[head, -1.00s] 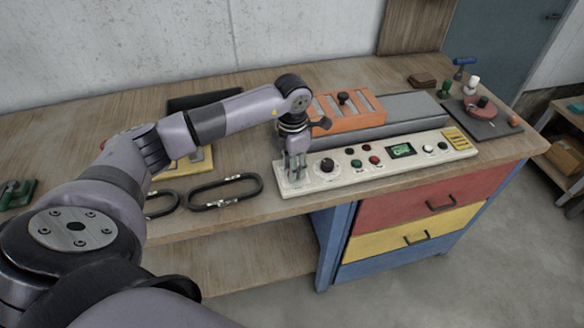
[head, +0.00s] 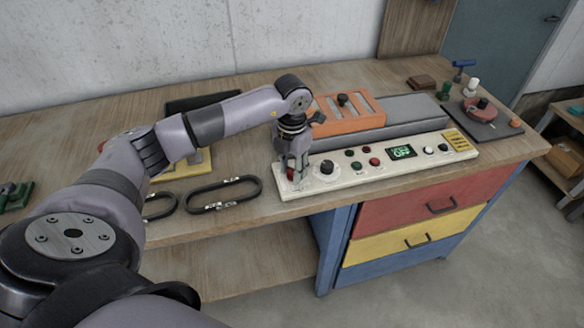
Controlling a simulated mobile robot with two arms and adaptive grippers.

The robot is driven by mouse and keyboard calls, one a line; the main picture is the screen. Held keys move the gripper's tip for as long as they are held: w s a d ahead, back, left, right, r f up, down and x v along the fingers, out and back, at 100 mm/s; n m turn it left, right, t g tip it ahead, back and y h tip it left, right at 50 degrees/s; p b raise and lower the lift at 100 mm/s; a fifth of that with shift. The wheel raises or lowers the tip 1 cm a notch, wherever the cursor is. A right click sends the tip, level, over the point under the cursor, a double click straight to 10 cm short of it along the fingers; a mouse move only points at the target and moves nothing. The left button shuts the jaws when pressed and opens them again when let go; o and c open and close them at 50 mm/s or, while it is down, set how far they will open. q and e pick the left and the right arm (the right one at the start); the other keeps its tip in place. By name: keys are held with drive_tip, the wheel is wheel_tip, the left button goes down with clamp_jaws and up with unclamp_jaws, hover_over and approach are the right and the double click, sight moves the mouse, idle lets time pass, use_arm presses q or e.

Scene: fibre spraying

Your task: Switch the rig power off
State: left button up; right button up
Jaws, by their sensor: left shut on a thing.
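The long cream control panel (head: 340,180) lies along the front of the bench. Its small display (head: 402,152) shows green text that reads like OFF. A black knob (head: 327,167), several small buttons and a white button (head: 428,149) sit along its top. My left gripper (head: 292,179) points down at the panel's left end, left of the black knob. It is shut on the power switch, which the fingers mostly hide; a bit of red shows at the fingertips. My right gripper is not in view.
An orange slotted block (head: 345,121) and a grey bar (head: 412,115) stand behind the panel. Black oval loops (head: 224,195) lie to its left. A dark mat (head: 480,128) with a red round piece is at the far right. Coloured drawers (head: 425,210) are below.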

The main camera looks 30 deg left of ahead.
sight(292, 171)
use_arm(q)
drive_tip(key=o, duration=1.1)
drive_tip(key=shift+o, duration=0.2)
wheel_tip(292, 171, up, 12)
